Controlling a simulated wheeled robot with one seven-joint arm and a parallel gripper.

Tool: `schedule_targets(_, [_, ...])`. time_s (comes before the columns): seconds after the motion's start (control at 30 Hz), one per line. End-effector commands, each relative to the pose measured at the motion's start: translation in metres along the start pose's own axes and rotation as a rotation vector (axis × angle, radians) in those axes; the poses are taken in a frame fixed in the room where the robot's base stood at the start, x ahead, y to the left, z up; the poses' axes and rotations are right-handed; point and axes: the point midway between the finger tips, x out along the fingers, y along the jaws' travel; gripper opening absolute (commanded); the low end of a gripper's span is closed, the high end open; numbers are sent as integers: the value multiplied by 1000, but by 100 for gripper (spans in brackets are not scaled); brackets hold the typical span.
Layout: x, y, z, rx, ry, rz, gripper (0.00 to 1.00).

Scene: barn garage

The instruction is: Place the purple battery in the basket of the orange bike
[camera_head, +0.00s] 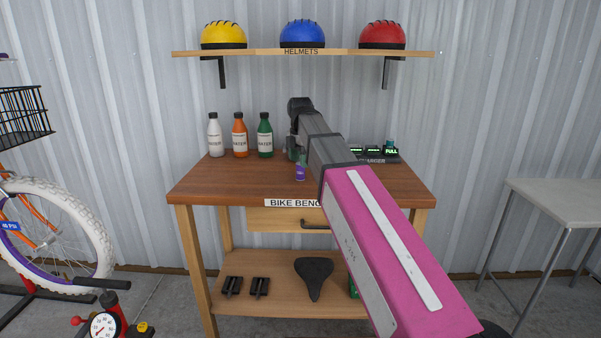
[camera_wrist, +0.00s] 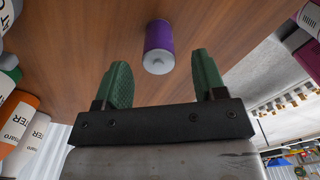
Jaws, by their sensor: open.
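The orange bike (camera_head: 35,225) stands at the far left, partly out of frame. Its black wire basket (camera_head: 22,117) is at the upper left, cut by the picture edge.
White, orange and green bottles (camera_head: 239,136) stand on the bench (camera_head: 225,181), left of my gripper. A charger (camera_head: 376,157) with lit displays is to the right, partly behind my arm. A helmet shelf (camera_head: 262,52) hangs above. A grey table (camera_head: 560,197) stands right; a pump (camera_head: 104,322) is lower left.

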Motion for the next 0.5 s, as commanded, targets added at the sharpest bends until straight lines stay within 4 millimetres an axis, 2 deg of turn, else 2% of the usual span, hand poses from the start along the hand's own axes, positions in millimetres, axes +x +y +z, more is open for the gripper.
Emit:
schedule_targets(0.23, [32,0,1,0,0,0,64])
schedule_targets(0.5, [37,1,1,0,0,1,64])
